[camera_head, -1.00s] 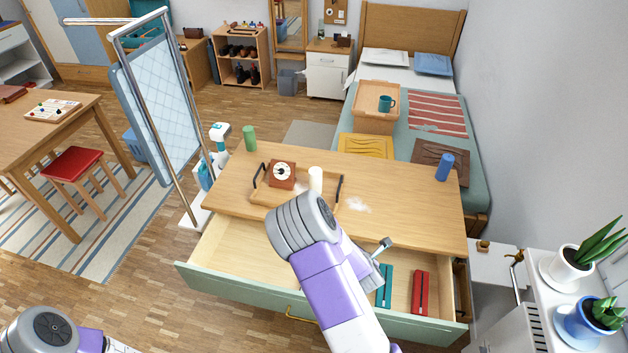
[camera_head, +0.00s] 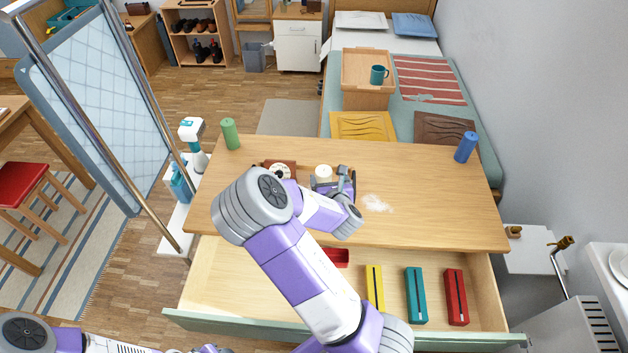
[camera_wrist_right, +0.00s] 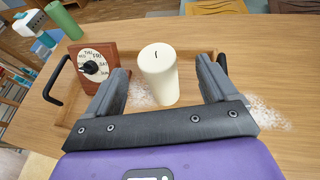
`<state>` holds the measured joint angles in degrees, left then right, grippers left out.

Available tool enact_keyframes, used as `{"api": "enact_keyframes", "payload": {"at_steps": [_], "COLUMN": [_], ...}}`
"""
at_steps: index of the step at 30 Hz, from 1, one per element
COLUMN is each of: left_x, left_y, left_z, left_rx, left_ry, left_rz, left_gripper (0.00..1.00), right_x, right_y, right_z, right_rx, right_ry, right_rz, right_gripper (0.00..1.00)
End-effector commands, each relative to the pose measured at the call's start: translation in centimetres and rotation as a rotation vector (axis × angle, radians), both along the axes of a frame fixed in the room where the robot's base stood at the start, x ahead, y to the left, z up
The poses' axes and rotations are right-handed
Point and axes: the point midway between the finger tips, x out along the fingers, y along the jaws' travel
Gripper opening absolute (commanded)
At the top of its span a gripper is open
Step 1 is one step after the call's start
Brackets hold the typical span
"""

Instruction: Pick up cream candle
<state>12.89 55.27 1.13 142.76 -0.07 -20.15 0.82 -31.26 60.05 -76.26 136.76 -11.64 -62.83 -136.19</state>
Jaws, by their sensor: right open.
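The cream candle (camera_wrist_right: 158,76) stands upright on the tray (camera_wrist_right: 62,128) in the right wrist view, its dark wick on top. In the head view the candle's top (camera_head: 324,171) shows just beyond my right gripper (camera_head: 333,184). In the right wrist view my right gripper (camera_wrist_right: 166,88) is open, with one finger on each side of the candle and a visible gap to each. The candle's lower part is partly hidden in the head view. My left arm shows at the bottom left of the head view, but its fingers cannot be made out.
A green cylinder (camera_head: 230,134) and a blue cylinder (camera_head: 466,147) stand on the tabletop (camera_head: 420,200). White powder (camera_head: 377,203) lies right of the tray. The open drawer (camera_head: 215,275) holds several coloured boxes.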

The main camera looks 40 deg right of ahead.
Motion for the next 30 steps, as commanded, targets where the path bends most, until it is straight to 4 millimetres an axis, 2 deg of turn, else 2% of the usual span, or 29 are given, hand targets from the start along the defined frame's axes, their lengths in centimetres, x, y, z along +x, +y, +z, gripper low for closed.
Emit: {"api": "enact_keyframes", "payload": {"at_steps": [1, 5, 11, 17, 22, 30], "left_x": [0.0, 0.0, 0.0, 0.1, 0.1, 0.1], "left_y": [0.0, 0.0, 0.0, 0.0, 0.0, 0.0], "left_z": [-0.8, -1.3, -1.7, -2.9, -3.1, -3.1], "left_rx": [0.0, 0.0, 0.0, 0.0, 0.0, 0.0], "left_ry": [0.0, -0.001, -0.001, -0.001, -0.001, -0.001], "left_rz": [0.0, 0.0, 0.0, 0.0, 0.0, 0.0], "left_gripper": [0.42, 0.42, 0.42, 0.42, 0.42, 0.42], "right_x": [0.0, 0.5, 2.2, 4.4, 5.8, 6.0], "right_y": [0.0, -0.3, -1.1, -2.1, -2.9, -3.0], "right_z": [-0.8, -1.4, -2.2, -4.1, -4.5, -4.5], "right_rx": [0.0, 0.001, 0.0, 0.002, 0.001, 0.001], "right_ry": [0.0, 0.0, -0.001, -0.001, 0.0, 0.0], "right_rz": [0.0, 0.0, 0.0, 0.0, 0.0, 0.0], "right_gripper": [0.86, 0.86, 0.86, 0.86, 0.86, 0.86]}}
